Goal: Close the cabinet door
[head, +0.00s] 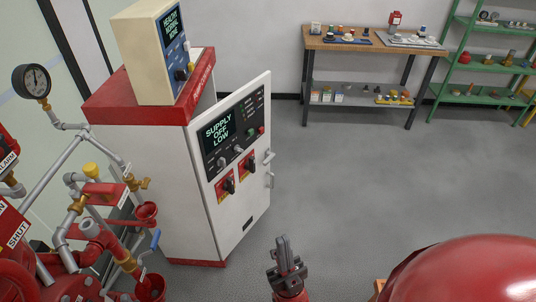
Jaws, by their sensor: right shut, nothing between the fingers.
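The cabinet (165,165) is a white box with a red top, at the left of centre. Its white door (236,190) stands ajar, swung outward to the right from its left edge, with a gap between its far edge and the body. The door carries a dark screen (217,133) reading "SUPPLY OFF LOW", red-backed switches, and a metal handle (268,158) at its right edge. My right gripper (283,242) is shut and empty, in front of the door and below it to the right in the picture, apart from it. My left gripper is out of view.
A cream control box (143,52) stands on the cabinet top. Grey and red pipes with a gauge (32,80) crowd the left. A wooden workbench (375,42) and green shelf (480,62) stand at the back. The grey floor (370,180) right of the door is clear.

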